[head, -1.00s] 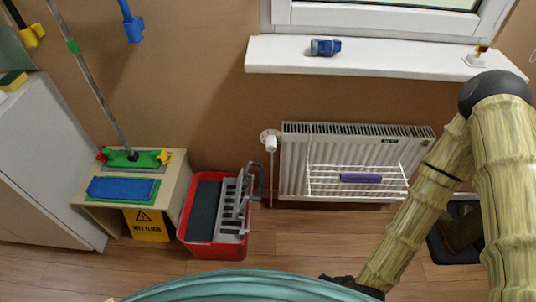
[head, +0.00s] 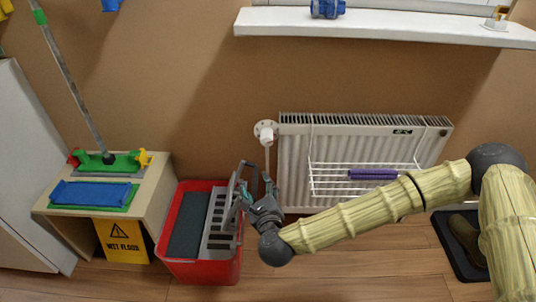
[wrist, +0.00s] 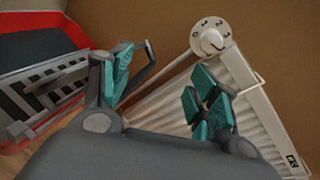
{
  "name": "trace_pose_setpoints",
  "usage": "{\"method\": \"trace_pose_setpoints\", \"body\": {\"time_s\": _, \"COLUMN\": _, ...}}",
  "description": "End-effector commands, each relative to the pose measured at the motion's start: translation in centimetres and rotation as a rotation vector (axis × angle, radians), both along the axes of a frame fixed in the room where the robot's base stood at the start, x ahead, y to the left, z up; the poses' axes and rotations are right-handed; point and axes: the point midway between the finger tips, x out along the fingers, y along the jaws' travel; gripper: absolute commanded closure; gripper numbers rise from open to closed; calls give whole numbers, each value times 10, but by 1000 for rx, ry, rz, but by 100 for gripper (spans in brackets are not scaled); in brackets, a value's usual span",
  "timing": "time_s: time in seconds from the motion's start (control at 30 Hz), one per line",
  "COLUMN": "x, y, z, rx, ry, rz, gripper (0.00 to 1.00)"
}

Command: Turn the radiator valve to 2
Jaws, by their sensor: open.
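The white radiator valve (head: 266,132) is on the wall at the radiator's upper left corner, above a thin vertical pipe. In the wrist view the valve (wrist: 209,40) shows a round white knob with a dial of numbers around it, including 0, 1 and 2. A small reddish mark shows on the knob; I cannot tell which number it points to. My gripper (head: 258,192) is open and empty, below the valve and apart from it. In the wrist view its teal-padded fingers (wrist: 163,82) are spread, with the valve beyond them at the upper right.
The white radiator (head: 290,160) carries a wire rack (head: 330,183) with a purple item (head: 373,174). A red mop bucket (head: 172,257) with a grey wringer stands just left of my gripper. A white windowsill (head: 400,27) juts out above. The wall around the valve is clear.

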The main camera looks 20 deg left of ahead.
Motion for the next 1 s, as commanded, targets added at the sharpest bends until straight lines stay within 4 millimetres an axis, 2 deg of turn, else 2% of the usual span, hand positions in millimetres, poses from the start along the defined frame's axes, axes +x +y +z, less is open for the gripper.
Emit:
{"method": "trace_pose_setpoints", "body": {"time_s": 0.03, "x": 13, "y": 1, "z": -3, "rx": 82, "ry": 2, "rz": -47, "gripper": 40}}
{"method": "trace_pose_setpoints", "body": {"time_s": 0.1, "x": 29, "y": 0, "z": 10, "rx": 192, "ry": 4, "rz": -107, "gripper": 40}}
{"method": "trace_pose_setpoints", "body": {"time_s": 0.33, "x": 61, "y": -8, "z": 39, "rx": 431, "ry": 5, "rz": -226, "gripper": 40}}
{"method": "trace_pose_setpoints", "body": {"time_s": 0.63, "x": 82, "y": -6, "z": 47, "rx": 482, "ry": 2, "rz": -249, "gripper": 40}}
{"method": "trace_pose_setpoints", "body": {"time_s": 1.0, "x": 137, "y": 12, "z": 46, "rx": 480, "ry": 4, "rz": -248, "gripper": 40}}
